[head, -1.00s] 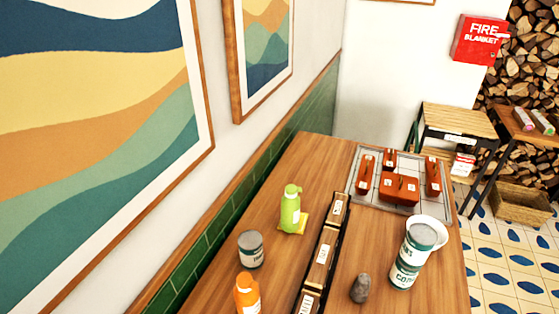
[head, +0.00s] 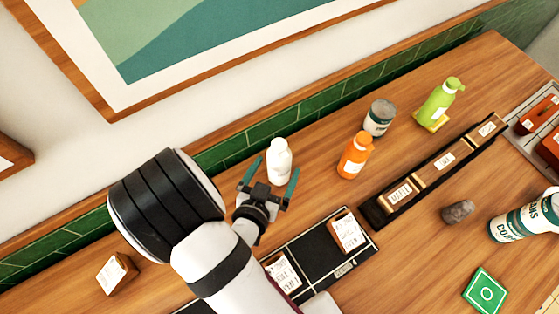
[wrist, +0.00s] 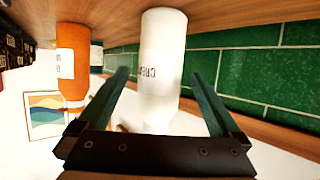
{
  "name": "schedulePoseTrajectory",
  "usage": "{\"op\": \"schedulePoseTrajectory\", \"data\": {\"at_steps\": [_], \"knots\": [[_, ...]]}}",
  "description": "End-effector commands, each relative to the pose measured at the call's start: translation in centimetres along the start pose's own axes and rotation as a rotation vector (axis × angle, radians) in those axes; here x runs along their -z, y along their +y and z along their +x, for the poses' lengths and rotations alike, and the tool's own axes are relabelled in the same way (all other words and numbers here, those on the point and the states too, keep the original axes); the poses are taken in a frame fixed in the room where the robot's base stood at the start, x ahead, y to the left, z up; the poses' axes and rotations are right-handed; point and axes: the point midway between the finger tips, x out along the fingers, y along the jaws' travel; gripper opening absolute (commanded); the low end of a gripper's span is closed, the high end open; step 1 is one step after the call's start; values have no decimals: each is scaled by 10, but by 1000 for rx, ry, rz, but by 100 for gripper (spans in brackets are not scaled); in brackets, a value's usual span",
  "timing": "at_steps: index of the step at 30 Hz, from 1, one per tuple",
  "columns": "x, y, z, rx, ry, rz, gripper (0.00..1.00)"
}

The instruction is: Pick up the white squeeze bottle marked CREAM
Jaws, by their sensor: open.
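The white squeeze bottle (head: 279,162) stands upright on the wooden counter near the green tiled wall. In the wrist view the bottle (wrist: 162,60) appears upside down, and lettering starting "CRE" shows on its side. My gripper (head: 271,176) is open, with its two green fingers pointing toward the bottle. In the wrist view the bottle lies between the lines of the two fingers (wrist: 163,80), nothing is gripped, and a gap shows on each side. How far the fingertips reach along the bottle is hard to tell.
An orange bottle (head: 355,155) stands to the right of the white bottle, with a grey tin (head: 379,117) behind it. A green bottle (head: 440,100) stands farther right. The black rack with labelled blocks (head: 425,172) and a grey stone (head: 457,211) lie nearer. The tiled wall (head: 270,122) is close behind.

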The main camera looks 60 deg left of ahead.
Motion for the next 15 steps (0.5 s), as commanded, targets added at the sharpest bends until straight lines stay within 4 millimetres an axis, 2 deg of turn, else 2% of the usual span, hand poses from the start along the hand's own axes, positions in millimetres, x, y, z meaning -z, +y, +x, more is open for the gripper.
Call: {"op": "schedulePoseTrajectory", "data": {"at_steps": [4,11,15], "knots": [[1,1,25,-3,0,1,100],[2,0,29,0,0,0,100],[2,0,29,0,0,0,78]]}}
